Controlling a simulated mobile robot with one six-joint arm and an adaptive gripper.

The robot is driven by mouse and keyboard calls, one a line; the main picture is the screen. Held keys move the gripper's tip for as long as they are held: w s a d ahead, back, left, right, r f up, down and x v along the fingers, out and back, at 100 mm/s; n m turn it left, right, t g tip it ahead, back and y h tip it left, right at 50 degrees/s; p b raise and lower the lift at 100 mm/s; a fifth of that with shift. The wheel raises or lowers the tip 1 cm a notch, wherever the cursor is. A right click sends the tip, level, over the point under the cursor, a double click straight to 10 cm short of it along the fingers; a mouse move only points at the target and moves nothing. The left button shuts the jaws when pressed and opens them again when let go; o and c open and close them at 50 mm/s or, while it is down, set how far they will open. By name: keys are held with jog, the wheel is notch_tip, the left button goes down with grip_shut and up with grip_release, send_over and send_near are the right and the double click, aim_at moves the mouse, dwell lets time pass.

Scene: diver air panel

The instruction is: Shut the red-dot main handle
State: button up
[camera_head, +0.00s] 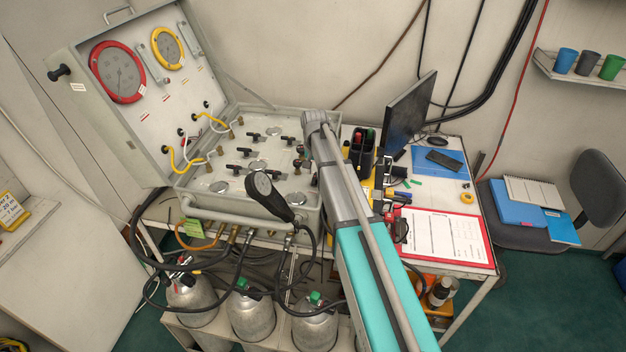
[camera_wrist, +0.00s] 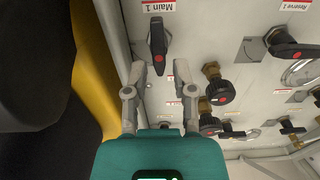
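In the wrist view, a black handle (camera_wrist: 157,40) with a red dot sits beside the printed label "Main 1" on the pale panel face (camera_wrist: 205,45). It lies lengthwise up and down in the picture. My gripper (camera_wrist: 160,70) is open, with one fingertip to either side of the handle's lower end. I see no clear contact, and the depth between fingertips and handle is hard to judge. In the head view, the grey air panel case (camera_head: 260,222) stands with its lid open, and my arm covers its right part, so my fingers are hidden there.
Another red-dot handle (camera_wrist: 292,48) sits by the "Reserve 1" label. A round black knob (camera_wrist: 221,92) is right of my fingers. A yellow object (camera_wrist: 92,70) is close on the left. In the head view, a pen holder (camera_head: 362,150) and monitor (camera_head: 408,108) stand beside the case.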

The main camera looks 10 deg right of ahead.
jog(key=shift+f+b, duration=0.8)
jog(key=shift+f, duration=0.25)
grip_shut()
jog(key=shift+a, duration=0.15)
